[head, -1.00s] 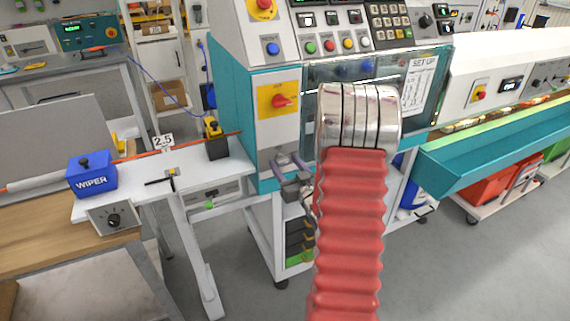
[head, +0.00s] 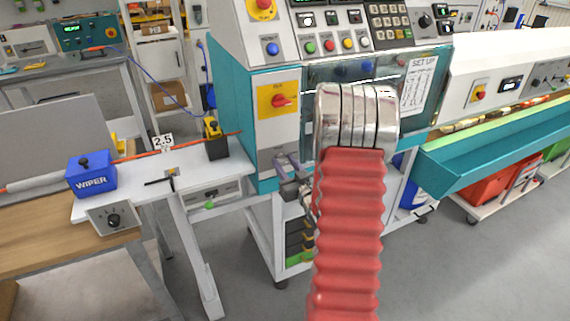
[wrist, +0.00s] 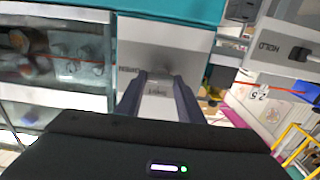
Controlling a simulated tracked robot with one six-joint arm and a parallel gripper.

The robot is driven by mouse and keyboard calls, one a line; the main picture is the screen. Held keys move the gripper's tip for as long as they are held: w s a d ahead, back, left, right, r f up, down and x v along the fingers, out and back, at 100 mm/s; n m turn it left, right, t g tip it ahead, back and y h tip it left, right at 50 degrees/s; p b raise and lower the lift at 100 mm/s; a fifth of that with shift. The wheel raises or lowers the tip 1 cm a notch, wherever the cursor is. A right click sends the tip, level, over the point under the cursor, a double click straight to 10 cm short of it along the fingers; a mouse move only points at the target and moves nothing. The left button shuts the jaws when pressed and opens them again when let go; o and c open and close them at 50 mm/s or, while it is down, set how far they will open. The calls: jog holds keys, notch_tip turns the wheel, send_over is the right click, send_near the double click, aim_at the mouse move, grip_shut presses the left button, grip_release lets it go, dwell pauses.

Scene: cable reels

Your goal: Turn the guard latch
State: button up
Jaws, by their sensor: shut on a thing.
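The guard latch (wrist: 158,88) is on a pale grey panel (wrist: 165,45) of the teal and white machine. In the wrist view it shows only partly, between my two fingers, beside small lettering. My gripper (wrist: 159,84) is shut on the latch, one finger on each side of it. In the head view my gripper (head: 288,162) is at the lower front of the machine, below the red rotary switch (head: 280,101) on its yellow plate. The latch itself is hidden there by the fingers.
A clear guard window (wrist: 68,55) lies left of the panel in the wrist view. To the left in the head view, a white bench holds a blue WIPER box (head: 92,174) and a black and yellow block (head: 215,139). A teal trough (head: 500,160) runs off right.

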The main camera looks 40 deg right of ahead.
jog(key=shift+n, duration=0.4)
jog(key=n, duration=0.3)
jog(key=shift+a+n, duration=0.1)
jog(key=shift+n, duration=0.2)
jog(key=n, duration=0.4)
jog(key=shift+a+n, duration=0.1)
jog(key=shift+n, duration=0.2)
jog(key=n, duration=0.4)
jog(key=shift+a+f, duration=0.1)
jog(key=shift+f, duration=0.05)
jog(key=n, duration=0.4)
jog(key=shift+a+f+n, duration=0.1)
jog(key=shift+f+n, duration=0.05)
jog(key=shift+n, duration=0.25)
jog(key=shift+f, duration=0.1)
jog(key=o, duration=1.1)
jog(key=shift+c, duration=0.2)
